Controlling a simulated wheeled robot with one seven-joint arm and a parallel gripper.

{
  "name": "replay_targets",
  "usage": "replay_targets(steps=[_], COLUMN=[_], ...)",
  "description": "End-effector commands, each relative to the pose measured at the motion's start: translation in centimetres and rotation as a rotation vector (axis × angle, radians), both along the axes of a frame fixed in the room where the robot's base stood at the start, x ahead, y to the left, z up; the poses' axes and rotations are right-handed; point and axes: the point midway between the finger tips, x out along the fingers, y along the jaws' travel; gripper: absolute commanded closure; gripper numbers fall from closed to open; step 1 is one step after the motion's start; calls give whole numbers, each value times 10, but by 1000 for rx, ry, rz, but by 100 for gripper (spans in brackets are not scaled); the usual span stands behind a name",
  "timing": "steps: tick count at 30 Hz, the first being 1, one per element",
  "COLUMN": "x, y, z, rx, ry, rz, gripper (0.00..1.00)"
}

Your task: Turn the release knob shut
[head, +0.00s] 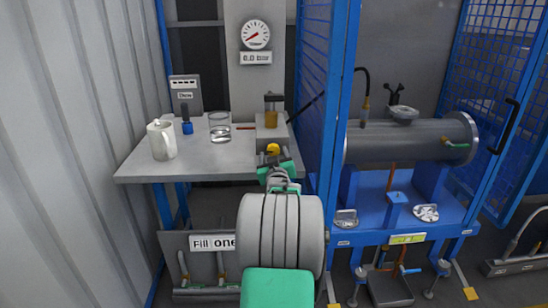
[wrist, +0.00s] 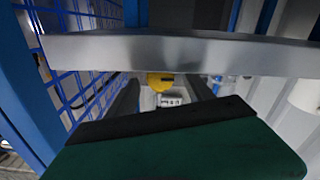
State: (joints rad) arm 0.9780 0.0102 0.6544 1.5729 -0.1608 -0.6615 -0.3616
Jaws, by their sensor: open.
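In the wrist view the yellow knob (wrist: 160,82) shows beyond and between the two dark fingers of my gripper (wrist: 163,95). The fingers are open, with nothing visibly held. I cannot tell whether they touch the knob. The knob's turn position is too small to read.
A grey bench (head: 205,160) holds a white jug (head: 161,140), a glass (head: 219,127) and a blue-based item (head: 187,125). A gauge (head: 255,34) hangs above. A blue mesh door (head: 325,90) stands close on the right, before a steel cylinder (head: 415,140). A metal edge (wrist: 180,53) crosses the wrist view.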

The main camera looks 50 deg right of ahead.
Motion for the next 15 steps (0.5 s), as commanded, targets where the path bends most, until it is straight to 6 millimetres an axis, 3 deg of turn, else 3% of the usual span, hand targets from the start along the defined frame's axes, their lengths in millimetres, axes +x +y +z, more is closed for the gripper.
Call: replay_targets(steps=[9,15], x=[6,6], y=[-5,-5], z=[0,0], rx=[1,1], ry=[1,1], rz=[1,2], gripper=[40,55])
